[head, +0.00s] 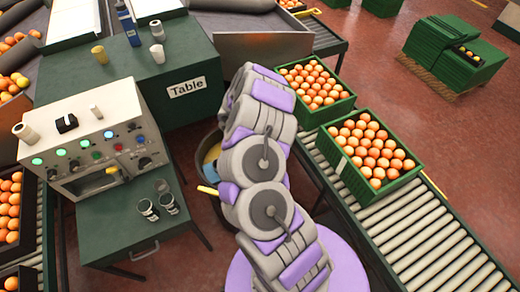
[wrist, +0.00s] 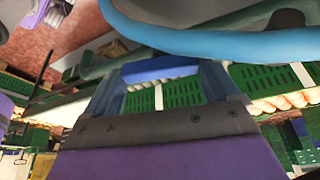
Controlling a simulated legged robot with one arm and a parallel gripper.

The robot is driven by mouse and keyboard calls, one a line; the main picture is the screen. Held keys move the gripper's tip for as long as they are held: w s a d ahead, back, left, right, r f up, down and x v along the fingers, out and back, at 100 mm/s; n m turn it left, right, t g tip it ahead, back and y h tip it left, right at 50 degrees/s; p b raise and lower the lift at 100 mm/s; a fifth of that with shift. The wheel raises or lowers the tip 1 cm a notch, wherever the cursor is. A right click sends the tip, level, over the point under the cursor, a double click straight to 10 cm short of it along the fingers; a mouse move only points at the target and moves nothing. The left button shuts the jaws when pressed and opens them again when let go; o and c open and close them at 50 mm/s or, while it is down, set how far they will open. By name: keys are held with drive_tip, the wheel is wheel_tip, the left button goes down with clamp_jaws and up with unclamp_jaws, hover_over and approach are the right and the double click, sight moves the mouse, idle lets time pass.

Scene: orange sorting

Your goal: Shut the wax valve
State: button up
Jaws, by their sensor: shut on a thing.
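My gripper (wrist: 165,75) shows in the wrist view, its blue-grey fingers shut on a blue bar (wrist: 158,66). The bar may be the wax valve's handle, but its shape is mostly cut off. A light-blue curved pipe or rim (wrist: 215,42) crosses close above the fingers; I cannot tell whether it joins the bar. In the head view my arm hides the gripper. Beside the arm stands a round dark vat (head: 221,213), with a blue part (head: 213,153) and a yellow bar (head: 207,190) showing at its edge. I cannot tell which of these belongs to the valve.
A green table (head: 187,108) and a control panel (head: 98,140) with lit buttons stand left of my arm. To the right, a roller conveyor (head: 440,243) carries green crates (head: 345,175) of oranges. Open red floor (head: 400,108) lies beyond it.

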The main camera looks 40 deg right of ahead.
drive_tip(key=shift+w+m, duration=0.3)
drive_tip(key=shift+m, duration=0.5)
drive_tip(key=b, duration=0.1)
drive_tip(key=m+b, duration=0.1)
drive_tip(key=b, duration=0.1)
drive_tip(key=shift+w+f+g+y, duration=0.1)
drive_tip(key=shift+f+g+y, duration=0.2)
drive_tip(key=shift+g, duration=0.1)
drive_tip(key=m+y+b, duration=0.1)
drive_tip(key=m+b, duration=0.2)
drive_tip(key=b, duration=0.1)
drive_tip(key=shift+a+r+g+b, duration=0.1)
drive_tip(key=shift+g+b, duration=0.3)
drive_tip(key=shift+w+r+m+b, duration=0.1)
drive_tip(key=shift+r+m+b, duration=0.1)
drive_tip(key=shift+m+b, duration=0.85)
drive_tip(key=shift+y, duration=0.3)
drive_tip(key=o, duration=0.8)
drive_tip(key=shift+g, duration=0.3)
